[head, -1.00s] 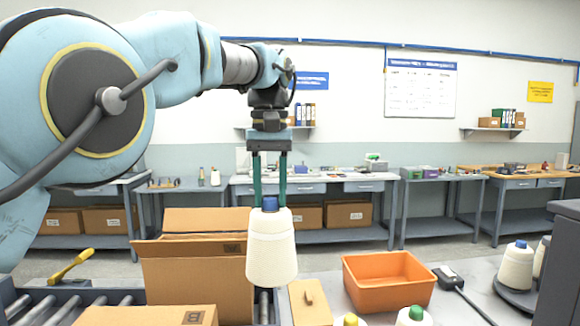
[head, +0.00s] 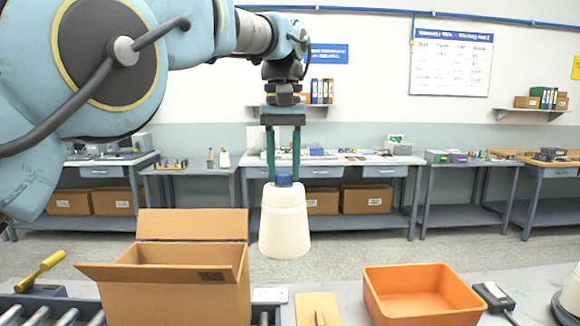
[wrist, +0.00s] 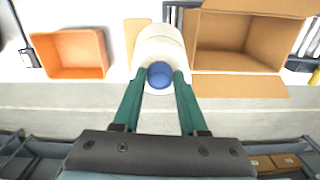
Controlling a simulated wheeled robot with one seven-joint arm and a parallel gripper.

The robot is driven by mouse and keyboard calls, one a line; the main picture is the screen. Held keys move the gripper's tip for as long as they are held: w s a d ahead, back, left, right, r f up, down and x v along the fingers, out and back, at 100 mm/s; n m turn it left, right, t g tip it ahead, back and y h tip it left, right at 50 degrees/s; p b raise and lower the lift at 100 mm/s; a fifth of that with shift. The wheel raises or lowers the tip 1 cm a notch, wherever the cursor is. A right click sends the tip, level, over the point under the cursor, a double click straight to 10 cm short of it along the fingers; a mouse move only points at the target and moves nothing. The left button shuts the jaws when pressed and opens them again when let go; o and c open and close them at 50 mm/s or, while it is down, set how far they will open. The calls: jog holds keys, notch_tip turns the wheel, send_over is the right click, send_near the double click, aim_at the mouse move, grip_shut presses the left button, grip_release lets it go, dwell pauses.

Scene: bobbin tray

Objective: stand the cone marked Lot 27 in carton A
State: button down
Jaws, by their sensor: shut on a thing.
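My gripper (head: 283,172) is shut on the blue top of a white yarn cone (head: 284,222), which hangs upright in the air. In the wrist view the cone (wrist: 160,45) sits between the green fingers (wrist: 154,85). No lot mark on it can be read. An open cardboard carton (head: 175,295) stands just left of the cone, with its flaps up and out. The carton's letter cannot be read in the head view. In the wrist view the carton (wrist: 237,60) looks empty, and the cone is beside its opening, not over it.
An orange bin (head: 421,292) stands to the right on the grey table. A tan board (head: 317,309) lies between bin and carton. A yellow-handled tool (head: 40,272) is by the rollers at left. Part of another white cone (head: 571,297) shows at the right edge.

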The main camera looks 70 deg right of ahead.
jog(key=w+a, duration=0.3)
jog(key=w, duration=0.5)
jog(key=w+a, duration=0.2)
jog(key=w, duration=0.5)
notch_tip(320, 180, down, 22)
jog(key=b, duration=0.5)
jog(key=shift+f+b, duration=0.25)
jog(key=shift+b, duration=0.15)
dwell(0.6)
jog(key=shift+c, duration=1.8)
grip_release()
notch_tip(320, 180, up, 11)
jog(key=b, duration=0.2)
jog(key=shift+w+f, duration=0.1)
